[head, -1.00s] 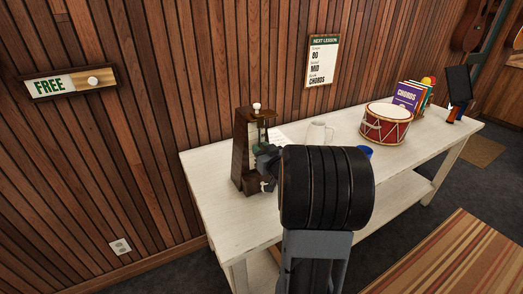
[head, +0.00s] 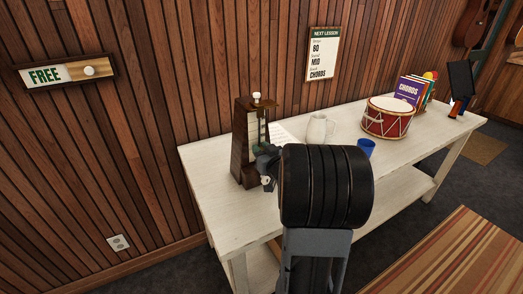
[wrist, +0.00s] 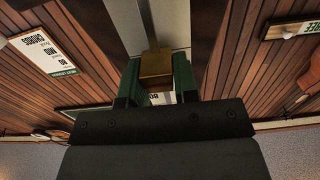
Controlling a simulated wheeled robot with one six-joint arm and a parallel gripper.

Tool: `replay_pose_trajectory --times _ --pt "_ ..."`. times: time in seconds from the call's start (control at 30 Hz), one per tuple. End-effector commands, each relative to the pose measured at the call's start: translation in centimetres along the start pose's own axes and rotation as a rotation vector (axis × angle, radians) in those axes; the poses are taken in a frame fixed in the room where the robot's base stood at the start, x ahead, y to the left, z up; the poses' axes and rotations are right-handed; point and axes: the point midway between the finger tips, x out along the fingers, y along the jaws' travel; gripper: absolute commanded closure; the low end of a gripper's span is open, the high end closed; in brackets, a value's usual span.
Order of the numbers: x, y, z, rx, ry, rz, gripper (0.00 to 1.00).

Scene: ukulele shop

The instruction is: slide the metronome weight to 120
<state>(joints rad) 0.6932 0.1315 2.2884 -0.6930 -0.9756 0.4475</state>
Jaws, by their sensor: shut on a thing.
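The metronome (head: 243,150) is a dark wooden tapered case with a pale front plate and a white knob on top, standing upright at the left end of the white table. My gripper (wrist: 157,78) is at its front, with green fingers on either side of the brass weight (wrist: 156,64). It is shut on this weight, which sits on a thin metal rod. In the head view my arm and gripper (head: 267,163) hide the lower front of the metronome. I cannot read the scale or the number beside the weight.
The white table (head: 225,205) also holds a cream mug (head: 318,130), a blue cup (head: 366,147), a red drum (head: 388,120) and upright books (head: 410,90). A FREE sign (head: 60,73) hangs at left.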

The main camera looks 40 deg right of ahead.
Motion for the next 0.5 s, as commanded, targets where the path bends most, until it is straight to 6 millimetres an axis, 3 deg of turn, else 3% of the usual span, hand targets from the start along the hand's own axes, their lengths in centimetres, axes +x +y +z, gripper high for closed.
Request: replay_pose_trajectory --times 0.03,0.07,0.1,0.3,0.5 --pt "0.01 -0.02 -0.07 0.000 0.000 -0.001 1.00" --pt "0.01 -0.02 -0.07 0.000 0.000 -0.001 0.71" --pt "0.01 -0.02 -0.07 0.000 0.000 -0.001 0.67" --pt "0.01 -0.01 -0.07 0.000 0.000 0.000 0.48" --pt "0.00 0.00 -0.06 0.000 0.000 0.000 0.46"
